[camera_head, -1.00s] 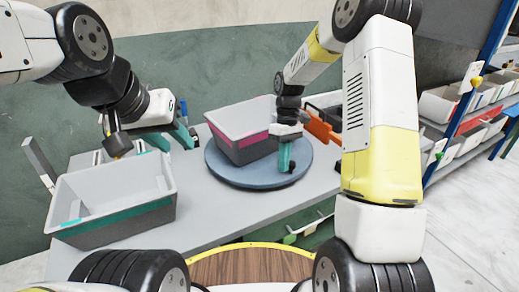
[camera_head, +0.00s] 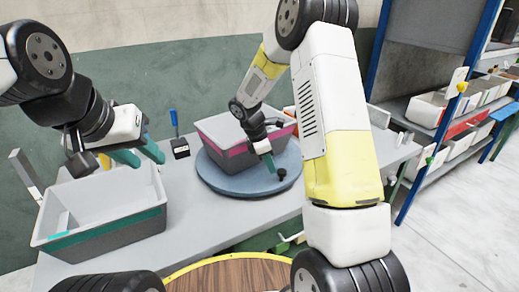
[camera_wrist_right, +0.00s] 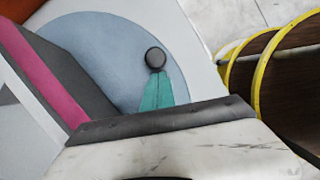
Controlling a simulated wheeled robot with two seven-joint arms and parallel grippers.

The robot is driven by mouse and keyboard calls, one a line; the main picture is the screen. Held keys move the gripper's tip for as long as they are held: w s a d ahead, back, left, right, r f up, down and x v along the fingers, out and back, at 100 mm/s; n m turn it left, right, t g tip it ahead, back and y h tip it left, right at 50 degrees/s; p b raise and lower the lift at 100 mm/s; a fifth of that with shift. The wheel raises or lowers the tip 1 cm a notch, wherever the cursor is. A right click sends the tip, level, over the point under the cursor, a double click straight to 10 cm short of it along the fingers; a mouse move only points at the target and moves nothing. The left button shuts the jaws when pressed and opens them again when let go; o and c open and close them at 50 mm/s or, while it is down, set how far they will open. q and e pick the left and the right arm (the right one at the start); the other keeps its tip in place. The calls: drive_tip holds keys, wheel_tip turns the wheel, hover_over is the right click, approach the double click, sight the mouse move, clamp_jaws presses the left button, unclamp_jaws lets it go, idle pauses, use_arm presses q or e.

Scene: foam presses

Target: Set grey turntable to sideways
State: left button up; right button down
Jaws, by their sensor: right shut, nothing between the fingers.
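The grey turntable (camera_head: 215,180) is a round blue-grey disc on the table. A grey bin with a pink band (camera_head: 240,148) stands on it, its long banded side facing front right. A black knob (camera_head: 282,174) sits near the disc's right edge; it also shows in the right wrist view (camera_wrist_right: 155,57). My right gripper (camera_head: 269,163) points down at the knob, its teal fingers (camera_wrist_right: 156,92) shut with nothing between them. Whether the fingertips touch the knob, I cannot tell. My left gripper (camera_head: 138,154) is open and empty above the back of another bin.
A grey bin with a teal band (camera_head: 110,228) stands at the table's left. A blue-handled item on a black block (camera_head: 178,140) stands behind it. Shelves with bins (camera_head: 430,110) are at the right. The table front (camera_head: 220,215) between bin and turntable is clear.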

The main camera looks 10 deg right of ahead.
drive_tip(key=shift+d+f, duration=0.15)
drive_tip(key=shift+f, duration=0.25)
drive_tip(key=shift+d, duration=0.15)
